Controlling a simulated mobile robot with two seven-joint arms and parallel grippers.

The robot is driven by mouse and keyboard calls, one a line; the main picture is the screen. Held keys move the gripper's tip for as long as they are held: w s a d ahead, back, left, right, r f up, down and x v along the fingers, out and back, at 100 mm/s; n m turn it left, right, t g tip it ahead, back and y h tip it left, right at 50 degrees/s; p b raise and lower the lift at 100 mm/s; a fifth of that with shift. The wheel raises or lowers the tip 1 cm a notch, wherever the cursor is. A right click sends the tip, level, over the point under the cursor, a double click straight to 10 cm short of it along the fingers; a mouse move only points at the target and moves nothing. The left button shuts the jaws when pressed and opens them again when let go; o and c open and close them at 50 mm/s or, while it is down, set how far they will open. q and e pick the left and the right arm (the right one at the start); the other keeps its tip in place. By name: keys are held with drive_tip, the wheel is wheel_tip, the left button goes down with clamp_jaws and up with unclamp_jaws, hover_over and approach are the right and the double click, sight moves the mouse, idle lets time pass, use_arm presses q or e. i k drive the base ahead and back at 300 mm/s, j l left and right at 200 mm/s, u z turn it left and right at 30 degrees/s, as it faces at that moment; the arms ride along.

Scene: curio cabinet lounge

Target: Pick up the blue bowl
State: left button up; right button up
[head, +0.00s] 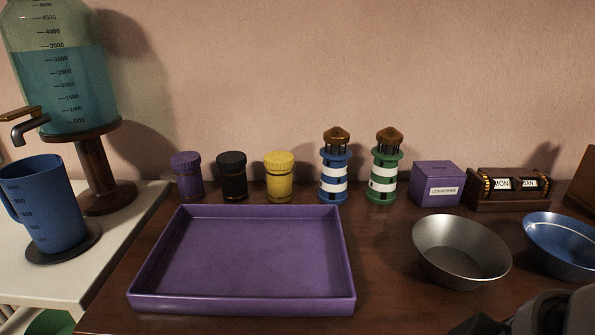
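The blue bowl (566,243) stands on the dark wooden top at the far right, its right side cut off by the picture's edge. It looks empty. A dark grey part of my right arm or gripper (545,315) shows at the bottom right corner, nearer to me than the bowl. Its fingertips cannot be made out, and I see no contact with the bowl. My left gripper is not in view.
A grey metal bowl (460,252) stands close left of the blue bowl. Behind are a date block holder (508,200), a purple box (437,184), two lighthouses (334,178) and several jars (187,177). A purple tray (245,305) fills the middle. A blue jug (45,205) stands left.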

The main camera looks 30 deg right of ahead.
sight(563, 247)
drive_tip(key=z, duration=2.45)
